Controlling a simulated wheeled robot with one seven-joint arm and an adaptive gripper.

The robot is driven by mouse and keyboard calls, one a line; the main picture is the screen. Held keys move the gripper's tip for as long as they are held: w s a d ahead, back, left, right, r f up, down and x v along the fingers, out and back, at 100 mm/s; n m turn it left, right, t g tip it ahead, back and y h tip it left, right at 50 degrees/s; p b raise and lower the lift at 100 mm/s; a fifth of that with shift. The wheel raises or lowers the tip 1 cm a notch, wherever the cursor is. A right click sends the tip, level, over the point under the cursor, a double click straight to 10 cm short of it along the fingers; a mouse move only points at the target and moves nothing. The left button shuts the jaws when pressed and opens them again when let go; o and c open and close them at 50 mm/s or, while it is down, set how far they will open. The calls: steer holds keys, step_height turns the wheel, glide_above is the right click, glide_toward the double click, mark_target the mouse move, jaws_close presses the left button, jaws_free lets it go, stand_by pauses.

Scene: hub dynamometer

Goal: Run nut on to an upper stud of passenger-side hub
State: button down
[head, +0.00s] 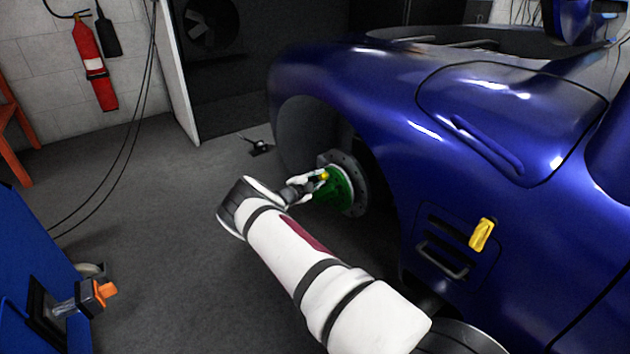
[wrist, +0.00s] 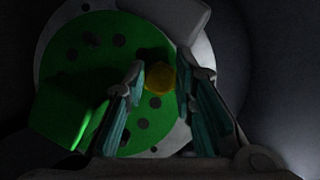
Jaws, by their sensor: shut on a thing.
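My gripper (head: 311,183) reaches into the blue car's wheel arch in the head view. It is shut on a yellow nut (head: 323,175). The nut (wrist: 160,77) shows between the fingertips of my gripper (wrist: 167,82) in the wrist view. Behind it is the green hub face (head: 337,188) on a grey disc (head: 352,172). The green face (wrist: 70,55) has several dark round holes in the wrist view. The nut is in front of the upper right part of the face. I cannot tell whether it touches a stud; the nut and fingers hide that spot.
The blue car body (head: 400,110) curves over and beside my arm. A yellow object (head: 482,234) is on its side panel. A blue cabinet (head: 30,270) with an orange-tipped tool (head: 103,292) stands at lower left. The floor between is mostly clear.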

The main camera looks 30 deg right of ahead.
steer(key=shift+s+d+f, duration=0.15)
steer(key=shift+s+d, duration=0.35)
steer(key=shift+d, duration=0.1)
steer(key=m, duration=0.2)
steer(key=m+t+h, duration=0.1)
steer(key=m, duration=0.1)
steer(key=m+h+b, duration=0.1)
steer(key=m, duration=0.1)
steer(key=shift+a+r+t, duration=0.2)
steer(key=shift+r+t, duration=0.1)
steer(key=shift+w+m+h, duration=0.15)
steer(key=shift+m+h, duration=0.35)
steer(key=shift+m, duration=0.3)
steer(key=shift+w+d+f+m, duration=0.1)
steer(key=shift+w+f+m, duration=0.05)
steer(key=shift+f+m, duration=0.45)
steer(key=shift+r+m+h, duration=0.2)
steer(key=shift+m+h, duration=0.3)
steer(key=shift+m, duration=0.2)
steer(key=c, duration=1.2)
jaws_free()
steer(key=shift+r, duration=0.1)
steer(key=shift+c, duration=0.2)
steer(key=shift+w, duration=0.1)
